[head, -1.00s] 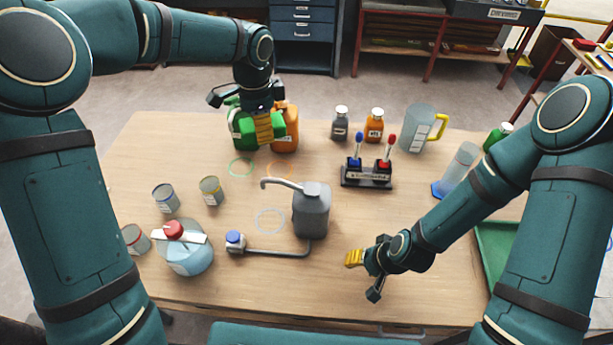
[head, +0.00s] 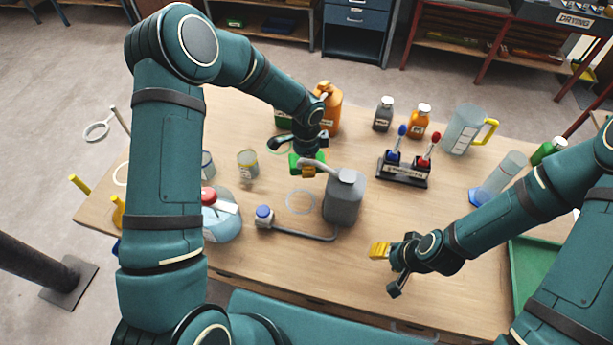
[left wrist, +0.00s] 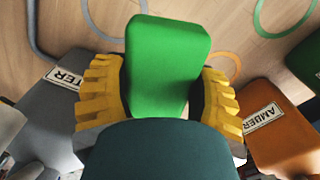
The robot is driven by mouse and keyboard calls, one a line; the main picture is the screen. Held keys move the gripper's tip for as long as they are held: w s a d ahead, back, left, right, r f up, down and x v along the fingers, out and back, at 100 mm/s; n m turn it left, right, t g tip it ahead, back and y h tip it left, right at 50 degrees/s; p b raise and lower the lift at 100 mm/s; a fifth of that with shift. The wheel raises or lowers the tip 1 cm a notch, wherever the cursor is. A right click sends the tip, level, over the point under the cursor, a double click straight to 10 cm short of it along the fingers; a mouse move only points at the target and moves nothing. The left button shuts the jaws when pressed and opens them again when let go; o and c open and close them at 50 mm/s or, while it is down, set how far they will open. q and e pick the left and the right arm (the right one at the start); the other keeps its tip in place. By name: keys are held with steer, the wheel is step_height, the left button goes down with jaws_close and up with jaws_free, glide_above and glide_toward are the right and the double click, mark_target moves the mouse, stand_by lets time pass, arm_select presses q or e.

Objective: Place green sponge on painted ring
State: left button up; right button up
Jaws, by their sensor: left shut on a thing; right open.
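The green sponge (head: 294,161) is held between the yellow fingertips of my left gripper (head: 304,167), behind the grey can. In the left wrist view the sponge (left wrist: 165,62) sits between both fingers. It appears to be above the table. A pale ring (head: 300,202) lies on the table left of the can. A green ring (head: 279,147) lies farther back, partly hidden by the arm; it also shows in the left wrist view (left wrist: 285,28). An orange ring (left wrist: 228,62) shows there too. My right gripper (head: 386,268) is open and empty over the front right table.
The grey can (head: 344,200) with its spout stands close to the left gripper. An orange jug (head: 329,108) stands behind. A red-capped bottle (head: 222,222), a tin (head: 248,164) and a blue-capped bottle (head: 264,216) stand left. A black holder (head: 403,172) stands right.

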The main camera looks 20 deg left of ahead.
mark_target(306, 182)
arm_select(q)
steer(key=shift+f, duration=3.8)
steer(key=shift+f, duration=0.1)
steer(key=o, duration=1.3)
